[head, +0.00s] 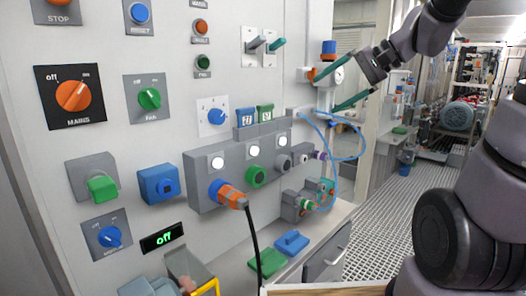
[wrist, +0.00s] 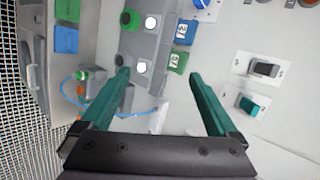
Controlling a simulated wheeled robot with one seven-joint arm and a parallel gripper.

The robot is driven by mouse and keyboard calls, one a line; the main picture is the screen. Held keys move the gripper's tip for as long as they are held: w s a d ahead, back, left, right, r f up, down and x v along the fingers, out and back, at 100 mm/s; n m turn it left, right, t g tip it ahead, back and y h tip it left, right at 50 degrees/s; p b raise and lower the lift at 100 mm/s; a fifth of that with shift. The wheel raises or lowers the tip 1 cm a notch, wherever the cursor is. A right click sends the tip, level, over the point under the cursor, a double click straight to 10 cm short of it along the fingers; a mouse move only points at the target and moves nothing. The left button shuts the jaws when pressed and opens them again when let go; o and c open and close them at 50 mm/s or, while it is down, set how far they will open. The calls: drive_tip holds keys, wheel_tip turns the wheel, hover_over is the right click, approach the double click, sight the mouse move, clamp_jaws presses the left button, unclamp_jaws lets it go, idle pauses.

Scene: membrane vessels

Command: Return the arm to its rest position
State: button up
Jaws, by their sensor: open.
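My gripper (head: 323,94) is at the upper right of the head view, in front of the right end of the panel. Its two green fingers are spread apart with nothing between them. In the wrist view my gripper (wrist: 158,78) shows the same two fingers open and empty, facing the panel's grey socket box (wrist: 152,55).
The panel (head: 150,40) carries knobs, buttons and switches. An orange plug (head: 228,194) with a black cable sits in the socket box (head: 205,165). Blue tubing (head: 358,155) loops below my gripper. Green (head: 268,263) and blue (head: 291,242) blocks lie on the ledge. Grated floor (head: 400,180) is open to the right.

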drive_tip(key=s+d+f+n+t+h, duration=0.1)
drive_tip(key=s+d+t+h, duration=0.1)
drive_tip(key=s+d+h, duration=0.5)
drive_tip(key=s, duration=0.4)
drive_tip(key=shift+n+h, duration=0.3)
drive_tip(key=shift+n, duration=0.1)
